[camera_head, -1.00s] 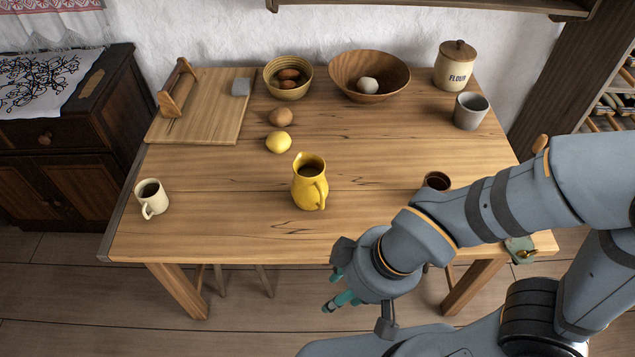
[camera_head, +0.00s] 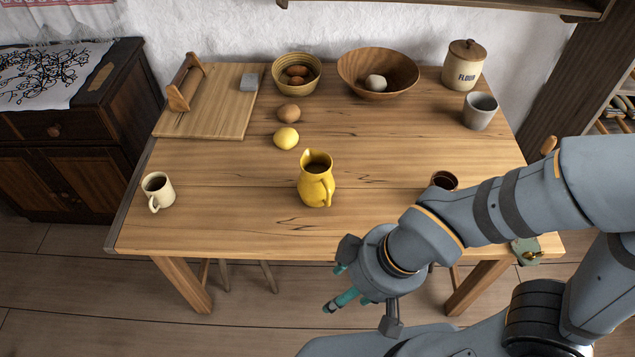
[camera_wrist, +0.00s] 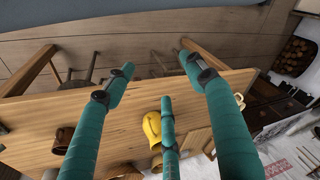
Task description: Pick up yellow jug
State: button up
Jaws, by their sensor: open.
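The yellow jug (camera_head: 316,180) stands upright on the wooden table (camera_head: 220,220), near its front middle, with its handle towards the front right. My gripper (camera_head: 343,284) is in front of the table's front edge, to the right of the jug and apart from it. In the wrist view my gripper (camera_wrist: 158,82) shows three teal fingers spread apart with nothing between them. The jug (camera_wrist: 152,128) also shows there, beyond the fingers and partly covered by the middle one.
A cream mug (camera_head: 157,190) stands at the left, a dark cup (camera_head: 444,181) at the right, partly behind my arm. A lemon (camera_head: 286,138) and a brown potato-like item (camera_head: 288,113) lie behind the jug. Bowls, a grey cup (camera_head: 480,110) and a flour jar (camera_head: 464,65) stand at the back.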

jog(key=o, duration=0.5)
jog(key=shift+o, duration=0.2)
